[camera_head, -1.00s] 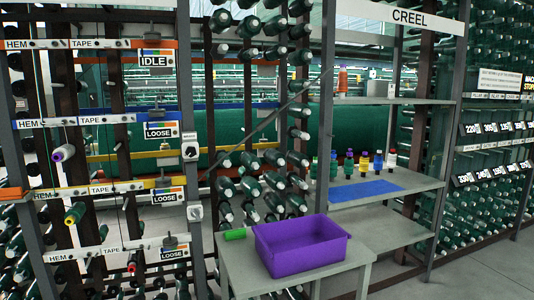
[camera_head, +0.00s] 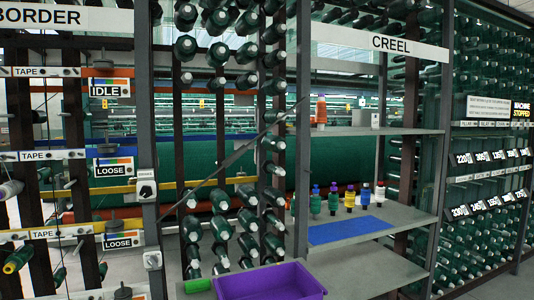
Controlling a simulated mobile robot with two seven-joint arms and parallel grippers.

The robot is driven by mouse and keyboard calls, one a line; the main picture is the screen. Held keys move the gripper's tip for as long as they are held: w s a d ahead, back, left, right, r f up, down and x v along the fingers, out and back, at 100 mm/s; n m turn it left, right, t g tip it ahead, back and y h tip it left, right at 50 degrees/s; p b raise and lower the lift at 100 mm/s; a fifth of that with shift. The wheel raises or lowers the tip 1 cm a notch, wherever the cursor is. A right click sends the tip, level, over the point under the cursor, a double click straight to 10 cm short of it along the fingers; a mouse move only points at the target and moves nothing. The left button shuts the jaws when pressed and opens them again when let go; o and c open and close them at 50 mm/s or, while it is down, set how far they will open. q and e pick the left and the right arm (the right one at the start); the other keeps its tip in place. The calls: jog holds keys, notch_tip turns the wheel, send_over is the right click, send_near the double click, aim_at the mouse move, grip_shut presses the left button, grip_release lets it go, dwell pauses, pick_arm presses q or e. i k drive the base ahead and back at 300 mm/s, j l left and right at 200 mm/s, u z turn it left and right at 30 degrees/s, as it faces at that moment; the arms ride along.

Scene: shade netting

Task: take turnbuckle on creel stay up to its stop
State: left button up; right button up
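The creel stay (camera_head: 190,191) is a thin dark bar that runs diagonally in front of the green netting, from low left up to the grey upright at right. A thicker dark length midway along it looks like the turnbuckle (camera_head: 238,153); its details are too small to make out, and I cannot tell its setting or where its stop is. Neither of my grippers is in view, and nothing touches the stay.
A purple bin (camera_head: 270,284) and a green block (camera_head: 198,285) sit on a low grey table at the bottom. Green bobbins crowd around the stay.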

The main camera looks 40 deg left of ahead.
aim_at(228, 161)
jog(key=i+z, duration=0.35)
jog(key=i, duration=0.15)
jog(key=i+z, duration=0.3)
jog(key=i, duration=0.2)
jog(key=i+z, duration=0.15)
jog(key=i, duration=1)
jog(key=i+u, duration=0.4)
jog(key=i+l+u, duration=0.1)
jog(key=i+u, duration=0.8)
jog(key=u, duration=0.2)
jog(key=i+u, duration=0.35)
jog(key=i+j+u, duration=0.1)
jog(key=u, duration=0.25)
jog(key=i+u, duration=0.5)
jog(key=u, duration=0.25)
jog(key=i+u, duration=0.1)
jog(key=u, duration=0.35)
